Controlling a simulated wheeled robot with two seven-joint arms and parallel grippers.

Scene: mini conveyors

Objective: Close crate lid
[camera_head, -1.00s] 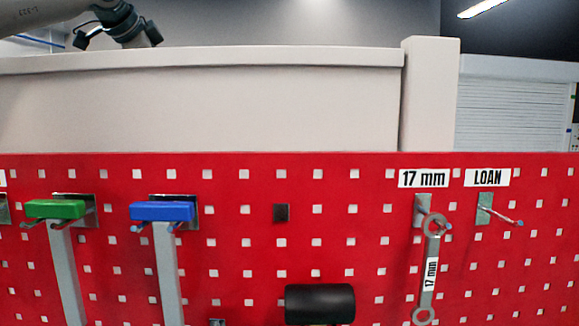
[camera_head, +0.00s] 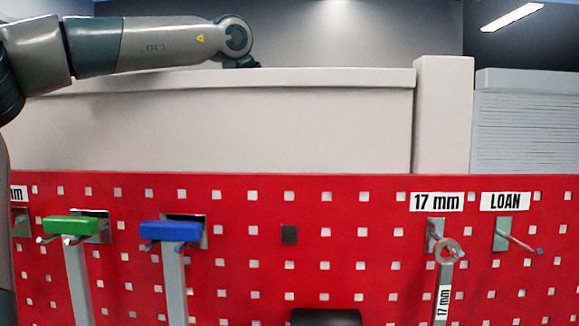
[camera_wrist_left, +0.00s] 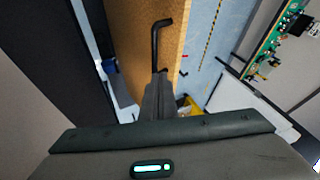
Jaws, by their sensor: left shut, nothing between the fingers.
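No crate or lid can be made out for certain in either view. In the head view my left arm comes in from the left above a beige wall, and its far end dips behind the wall's top edge, so the fingers are hidden there. In the left wrist view my left gripper (camera_wrist_left: 158,92) is shut and empty, its narrow dark fingers pointing away from the camera. A black bent rod (camera_wrist_left: 156,42) shows just beyond the fingertips, in front of a brown cork-like panel (camera_wrist_left: 134,62); I cannot tell whether they touch. My right gripper is not in view.
A red pegboard (camera_head: 330,208) fills the lower head view, with a green-headed hammer (camera_head: 70,225), a blue-headed hammer (camera_head: 170,231) and a 17 mm wrench (camera_head: 447,252). The beige wall (camera_head: 300,115) stands behind it. A green circuit board (camera_wrist_left: 275,45) is at upper right in the wrist view.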

